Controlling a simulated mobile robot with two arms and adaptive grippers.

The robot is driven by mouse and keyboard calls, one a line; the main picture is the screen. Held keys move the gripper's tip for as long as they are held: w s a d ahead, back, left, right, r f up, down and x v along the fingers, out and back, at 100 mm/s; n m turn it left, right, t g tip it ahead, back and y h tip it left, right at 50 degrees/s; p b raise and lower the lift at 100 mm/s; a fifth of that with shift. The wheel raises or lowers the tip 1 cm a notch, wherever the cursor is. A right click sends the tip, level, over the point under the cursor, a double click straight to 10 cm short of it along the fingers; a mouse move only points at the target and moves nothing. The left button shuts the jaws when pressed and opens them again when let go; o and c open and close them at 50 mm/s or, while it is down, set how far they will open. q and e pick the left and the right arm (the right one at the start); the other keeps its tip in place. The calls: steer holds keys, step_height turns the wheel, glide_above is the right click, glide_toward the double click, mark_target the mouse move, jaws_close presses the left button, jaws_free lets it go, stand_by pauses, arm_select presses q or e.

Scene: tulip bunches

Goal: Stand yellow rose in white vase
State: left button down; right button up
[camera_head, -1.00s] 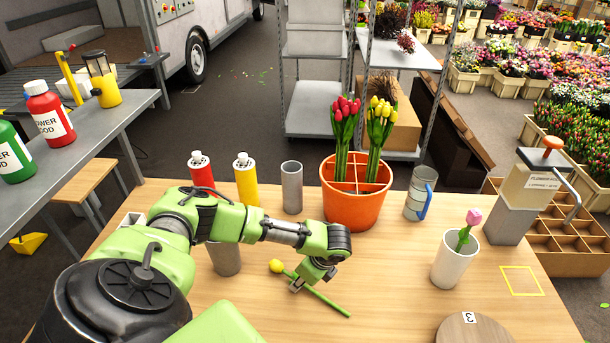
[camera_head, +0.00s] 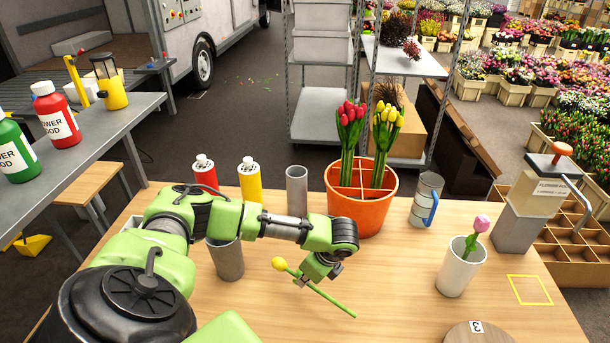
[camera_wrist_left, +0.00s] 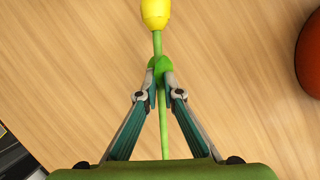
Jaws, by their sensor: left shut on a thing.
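The yellow rose (camera_head: 279,264) has a yellow bud and a long green stem. It also shows in the left wrist view (camera_wrist_left: 155,14), bud at the top. My left gripper (camera_head: 300,281) is shut on its stem below the bud; the fingertips (camera_wrist_left: 160,75) meet around it. The stem slopes down to the right, and the rose seems a little above the table. The white vase (camera_head: 457,274) stands upright at the right of the table, apart from my gripper, with a pink flower (camera_head: 481,224) in it. My right gripper is not in view.
An orange divided pot (camera_head: 362,214) with red and yellow tulips stands behind my gripper. A round wooden board (camera_head: 476,334) lies at the front. Table between gripper and vase is clear.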

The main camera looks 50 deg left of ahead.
arm_select(q)
steer(key=s+d+r+b, duration=0.2)
steer(key=s+d+r, duration=0.7)
steer(key=s, duration=0.1)
steer(key=w+d+r+n+g+h, duration=0.3)
steer(key=d+r+n, duration=0.8)
steer(key=n, duration=0.5)
steer(key=shift+w+d+g+h, duration=0.3)
steer(key=shift+d+g+h, duration=0.2)
steer(key=shift+d+h, duration=0.2)
steer(key=shift+a, duration=0.1)
